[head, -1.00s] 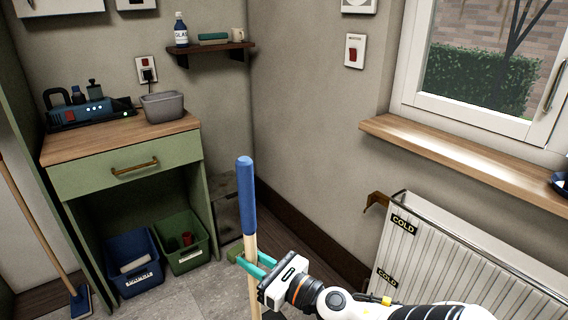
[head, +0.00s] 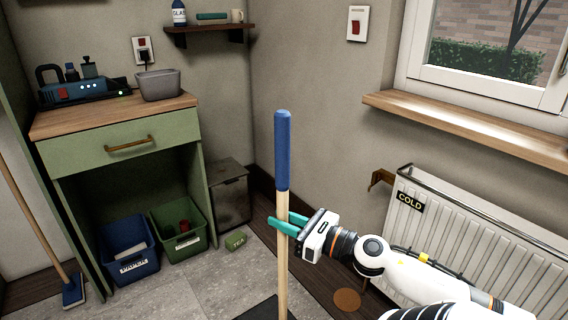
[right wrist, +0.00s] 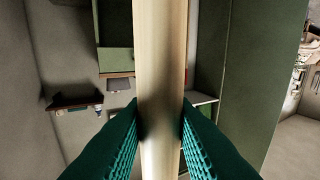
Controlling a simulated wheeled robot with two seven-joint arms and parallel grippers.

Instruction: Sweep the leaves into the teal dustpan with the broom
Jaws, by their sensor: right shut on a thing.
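The broom (head: 283,205) stands nearly upright in the head view, with a blue grip at its top and a pale wooden shaft. Its lower end is out of the picture. My right gripper (head: 285,224) is shut on the shaft below the blue grip. In the right wrist view, the teal fingers (right wrist: 160,135) close from both sides on the wooden shaft (right wrist: 160,70). No leaves and no teal dustpan show in either view. My left gripper is not in view.
A green cabinet (head: 95,153) stands at the left, with a blue bin (head: 130,250) and a green bin (head: 183,232) below. A radiator (head: 470,235) is at the right. Another blue-headed broom (head: 73,291) leans at the far left.

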